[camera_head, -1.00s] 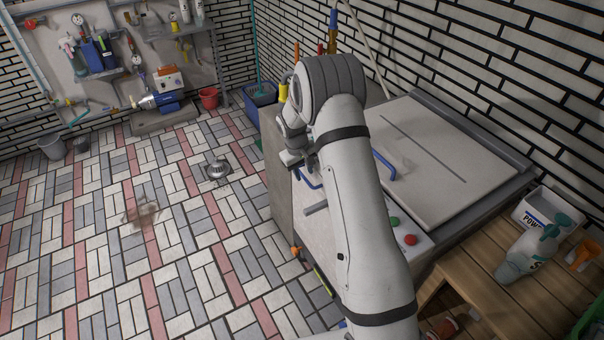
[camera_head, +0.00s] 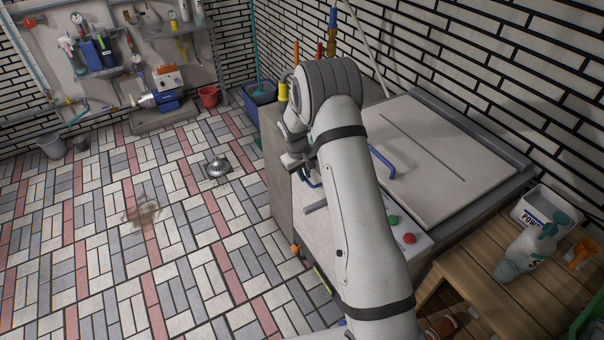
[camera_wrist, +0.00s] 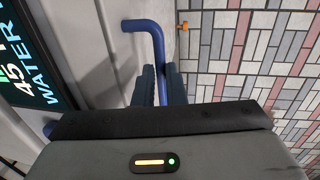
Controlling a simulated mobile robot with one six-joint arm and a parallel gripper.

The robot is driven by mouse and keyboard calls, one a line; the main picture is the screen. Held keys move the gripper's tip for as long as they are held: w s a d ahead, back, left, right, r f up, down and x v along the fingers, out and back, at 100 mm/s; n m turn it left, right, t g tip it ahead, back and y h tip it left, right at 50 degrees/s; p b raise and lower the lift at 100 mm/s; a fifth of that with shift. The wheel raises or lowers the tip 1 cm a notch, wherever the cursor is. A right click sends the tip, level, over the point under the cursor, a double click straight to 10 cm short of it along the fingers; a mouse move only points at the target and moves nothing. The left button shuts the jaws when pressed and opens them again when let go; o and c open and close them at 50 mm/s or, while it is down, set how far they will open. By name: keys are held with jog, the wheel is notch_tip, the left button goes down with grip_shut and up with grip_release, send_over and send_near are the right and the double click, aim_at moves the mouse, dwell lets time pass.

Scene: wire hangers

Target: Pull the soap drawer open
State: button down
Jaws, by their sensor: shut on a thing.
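My gripper (camera_wrist: 158,80) is shut on a blue bar handle (camera_wrist: 148,26) in the wrist view. The handle bends in an L shape, and its long part runs down between the two dark fingers. It stands out from a pale machine front (camera_wrist: 95,45). I take it to be the soap drawer's handle; the drawer's outline and any gap around it cannot be made out. In the head view my gripper (camera_head: 294,162) is at the machine's front left, partly behind my arm, and little of the handle shows there.
A WATER display (camera_wrist: 25,60) is beside the handle. The machine's top lid (camera_head: 440,150) has another blue handle (camera_head: 383,163). Green and red buttons (camera_head: 409,238) sit at its front. The tiled floor (camera_head: 150,240) to the left is largely clear.

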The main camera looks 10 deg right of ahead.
jog(key=s+a+b, duration=0.2)
jog(key=a, duration=0.6)
jog(key=s+a+b, duration=0.3)
jog(key=a, duration=0.5)
jog(key=c, duration=1.5)
grip_release()
notch_tip(320, 180, up, 8)
jog(key=a+b, duration=0.1)
jog(key=shift+s+a+f, duration=0.15)
jog(key=shift+s+a, duration=0.05)
jog(key=shift+s, duration=0.1)
